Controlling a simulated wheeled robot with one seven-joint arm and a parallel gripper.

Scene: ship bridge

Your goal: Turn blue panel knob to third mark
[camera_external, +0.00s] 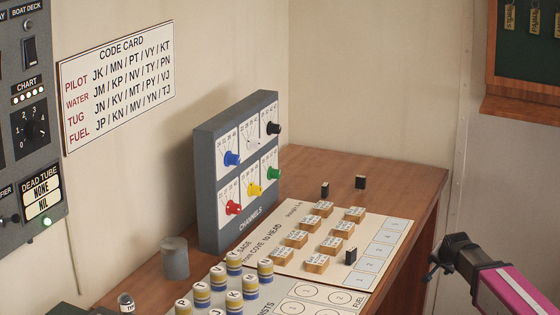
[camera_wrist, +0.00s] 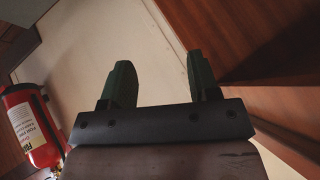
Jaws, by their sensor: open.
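The blue knob (camera_external: 232,158) is on the upper left of the grey CHANNELS panel (camera_external: 207,205), which stands upright on the desk. The marks around the knob are too small to read, so its setting cannot be told. My gripper (camera_external: 432,263) is at the right, off the desk's right edge and well away from the panel. In the wrist view my gripper (camera_wrist: 160,82) shows two dark fingers apart with nothing between them. The panel and knob are not in the wrist view.
White, black, red, yellow and green knobs share the panel. Wooden blocks (camera_external: 317,263) and small black pieces (camera_external: 361,182) lie on the desk (camera_external: 320,168) in front. Several banded cylinders (camera_external: 265,271) and a grey cylinder (camera_external: 174,258) stand nearby. The wrist view shows a fire extinguisher (camera_wrist: 30,125).

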